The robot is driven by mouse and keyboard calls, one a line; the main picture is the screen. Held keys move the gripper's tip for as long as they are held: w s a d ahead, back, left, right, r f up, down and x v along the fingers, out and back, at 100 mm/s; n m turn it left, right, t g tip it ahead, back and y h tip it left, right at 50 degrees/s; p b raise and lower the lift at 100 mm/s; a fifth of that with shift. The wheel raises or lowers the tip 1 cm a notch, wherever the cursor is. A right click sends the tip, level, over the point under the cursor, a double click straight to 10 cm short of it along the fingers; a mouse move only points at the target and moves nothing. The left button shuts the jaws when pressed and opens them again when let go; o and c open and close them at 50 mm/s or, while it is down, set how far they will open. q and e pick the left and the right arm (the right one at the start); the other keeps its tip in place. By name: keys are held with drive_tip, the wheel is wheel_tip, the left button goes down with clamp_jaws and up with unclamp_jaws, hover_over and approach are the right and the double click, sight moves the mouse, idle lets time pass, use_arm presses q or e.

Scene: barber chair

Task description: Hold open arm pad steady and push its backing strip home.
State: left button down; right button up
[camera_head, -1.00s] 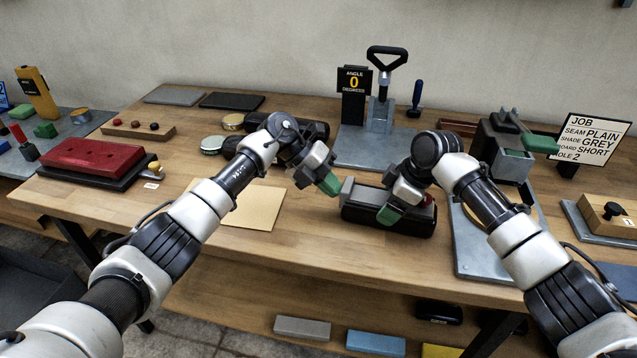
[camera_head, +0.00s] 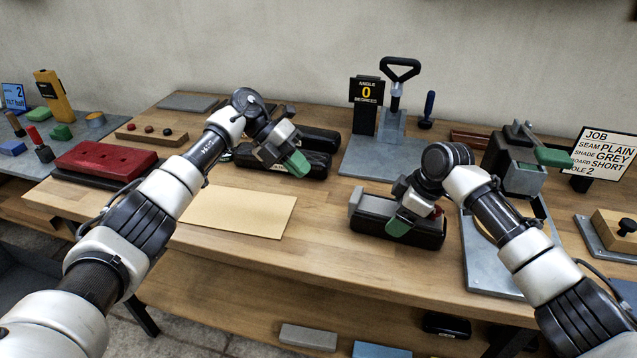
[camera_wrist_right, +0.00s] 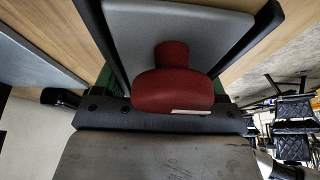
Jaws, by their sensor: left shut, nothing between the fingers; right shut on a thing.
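The open arm pad (camera_head: 436,238) is a long dark block lying near the front edge of the bench. A grey piece (camera_head: 356,200), apparently the end of its backing strip, stands out at the pad's left end. In the right wrist view a grey surface (camera_wrist_right: 180,20) lies between the dark fingers, with a dark red rounded knob (camera_wrist_right: 172,88) in front. My left gripper (camera_head: 292,164) is shut and empty, apart from the pad, in front of other dark pads. The strip's inner part is hidden.
Dark pads (camera_head: 318,140) lie behind my left gripper. A tan sheet (camera_head: 238,212) lies flat on the bench left of the arm pad.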

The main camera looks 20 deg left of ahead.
use_arm(q)
drive_tip(key=shift+v, duration=1)
use_arm(e)
drive_tip(key=o, duration=1.4)
drive_tip(key=shift+r, duration=0.1)
